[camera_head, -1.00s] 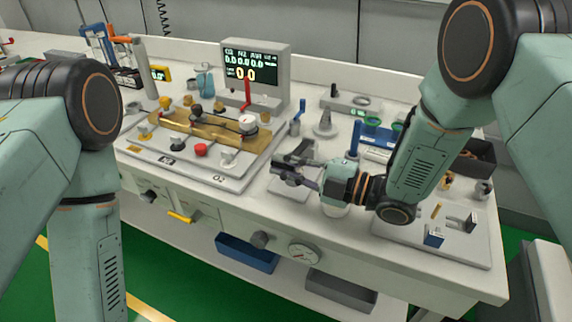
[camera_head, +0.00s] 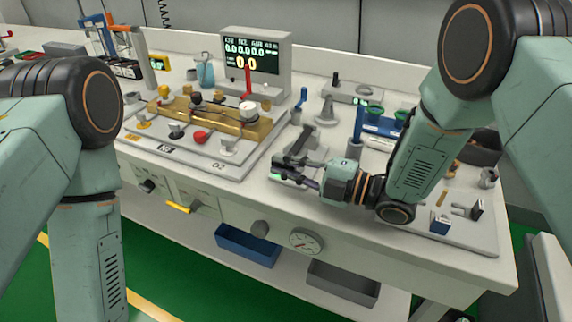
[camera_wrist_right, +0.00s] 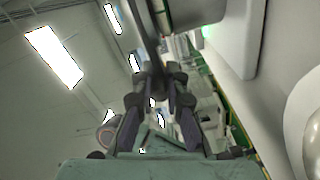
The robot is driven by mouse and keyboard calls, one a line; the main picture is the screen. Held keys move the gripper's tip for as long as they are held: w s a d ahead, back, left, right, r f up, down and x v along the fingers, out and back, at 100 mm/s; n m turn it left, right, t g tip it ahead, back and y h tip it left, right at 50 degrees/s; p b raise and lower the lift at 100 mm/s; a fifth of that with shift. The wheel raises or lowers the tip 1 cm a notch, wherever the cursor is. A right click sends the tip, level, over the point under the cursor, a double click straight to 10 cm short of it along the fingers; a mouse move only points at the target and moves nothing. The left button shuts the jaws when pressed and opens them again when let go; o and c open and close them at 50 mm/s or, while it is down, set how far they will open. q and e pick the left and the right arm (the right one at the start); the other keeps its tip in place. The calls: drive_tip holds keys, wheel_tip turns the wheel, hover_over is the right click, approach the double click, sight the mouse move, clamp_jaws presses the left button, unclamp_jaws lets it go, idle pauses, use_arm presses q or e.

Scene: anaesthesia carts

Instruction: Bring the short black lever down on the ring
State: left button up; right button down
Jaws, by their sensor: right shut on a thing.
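My right gripper (camera_head: 289,174) is low over a small pale plate near the bench's front edge, in the middle of the head view. It is shut on a dark thing, which seems to be the short black lever (camera_head: 304,141). This dark bar slants up and to the right behind the fingers. In the right wrist view, the gripper's dark fingers (camera_wrist_right: 162,72) are close together, with a dark bar beyond their tips. I cannot make out the ring under the lever; the gripper covers that spot. My left gripper is out of view.
A grey board with a brass block (camera_head: 215,118) and several knobs stands to the left. A display (camera_head: 255,60) stands behind it. A grey cone (camera_head: 327,110) and an upright blue lever (camera_head: 358,125) are close behind my right gripper. A dark bin (camera_head: 484,150) stands right.

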drive_tip(key=c, duration=1.4)
unclamp_jaws()
drive_tip(key=shift+f, duration=0.15)
drive_tip(key=shift+o, duration=0.2)
wheel_tip(320, 180, up, 10)
drive_tip(key=shift+r, duration=0.1)
drive_tip(key=shift+c, duration=0.2)
